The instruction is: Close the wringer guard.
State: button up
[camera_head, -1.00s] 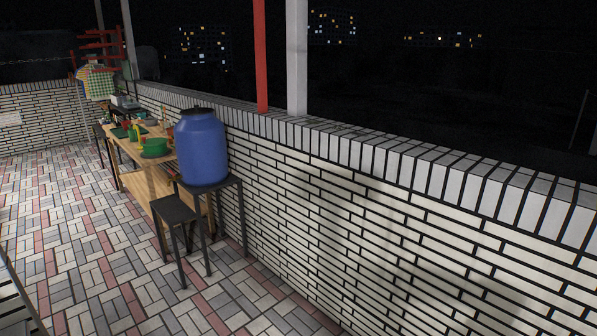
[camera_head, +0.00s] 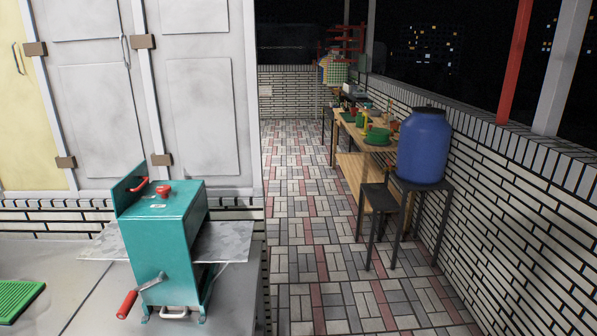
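The wringer (camera_head: 165,240) is a teal metal box on the grey counter at the lower left. A red-handled crank (camera_head: 128,303) is on its front, and metal sheets stick out on both sides. A teal panel (camera_head: 124,192) with a red handle (camera_head: 138,184) stands upright along the left of its top; it looks like the guard, standing open. A red knob (camera_head: 163,190) sits on the flat top. The far side of the wringer is hidden. My gripper is not in view.
The grey counter (camera_head: 82,262) carries a green ribbed mat (camera_head: 16,298) at the left. Grey cabinet doors (camera_head: 205,110) stand behind. To the right is a clear tiled aisle (camera_head: 308,220), then a blue barrel (camera_head: 423,146) on a dark stand and a cluttered wooden table (camera_head: 352,165).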

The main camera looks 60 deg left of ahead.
aim_at(123, 193)
jog(key=u, duration=3.3)
jog(key=i, duration=1)
jog(key=z, duration=0.2)
jog(key=k, duration=0.45)
jog(key=u, duration=0.65)
jog(key=i, duration=1.15)
jog(key=z, duration=0.4)
